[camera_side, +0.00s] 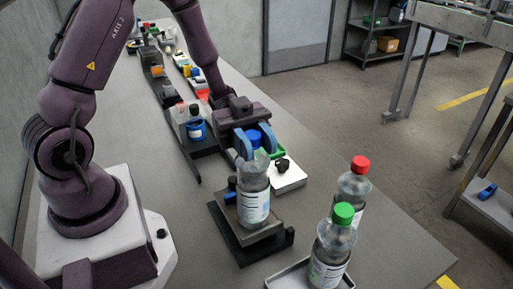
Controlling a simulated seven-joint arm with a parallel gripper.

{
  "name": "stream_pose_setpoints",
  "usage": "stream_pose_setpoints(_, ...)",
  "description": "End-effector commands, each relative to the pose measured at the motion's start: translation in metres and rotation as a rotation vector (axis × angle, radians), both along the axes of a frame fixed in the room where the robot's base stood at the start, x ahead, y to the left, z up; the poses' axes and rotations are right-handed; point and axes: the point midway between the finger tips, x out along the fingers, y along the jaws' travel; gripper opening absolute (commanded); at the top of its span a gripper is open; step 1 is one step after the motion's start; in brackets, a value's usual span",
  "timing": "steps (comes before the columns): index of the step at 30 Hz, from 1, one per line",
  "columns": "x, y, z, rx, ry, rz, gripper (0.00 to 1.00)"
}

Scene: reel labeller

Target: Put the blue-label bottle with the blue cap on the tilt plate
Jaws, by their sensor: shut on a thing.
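The clear bottle (254,202) has a white and blue label and a blue cap (253,137). It is upright at the middle of the side view. My gripper (254,148) points down from above, its blue fingers shut on the bottle at the cap and neck. The tilt plate (262,238), a dark stand with a grey top and a black knob, is directly under the bottle. The bottle's base appears at the plate's surface; I cannot tell for sure whether it is touching. The fingers partly hide the cap.
A green-capped bottle (332,250) stands on a tray (288,278) at the front, with a red-capped bottle (352,187) behind it. A white box with a black knob (288,177) is right of the gripper. Several small items line the bench behind.

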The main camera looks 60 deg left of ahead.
Motion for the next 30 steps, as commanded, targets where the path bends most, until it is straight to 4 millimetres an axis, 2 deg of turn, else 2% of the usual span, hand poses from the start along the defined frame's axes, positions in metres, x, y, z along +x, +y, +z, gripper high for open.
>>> stream_pose_setpoints(3,0.000,0.000,-0.007,-0.001,-0.002,-0.001,0.00)
stream_pose_setpoints(13,0.000,0.000,-0.009,-0.001,-0.001,0.000,0.00)
stream_pose_setpoints(14,0.000,0.000,-0.010,0.001,0.000,0.000,0.34)
stream_pose_setpoints(17,0.000,0.000,-0.010,0.001,0.000,0.000,0.57)
stream_pose_setpoints(27,0.000,0.000,-0.006,0.002,-0.003,0.000,0.58)
stream_pose_setpoints(30,0.001,0.011,-0.007,0.001,-0.002,0.003,0.58)
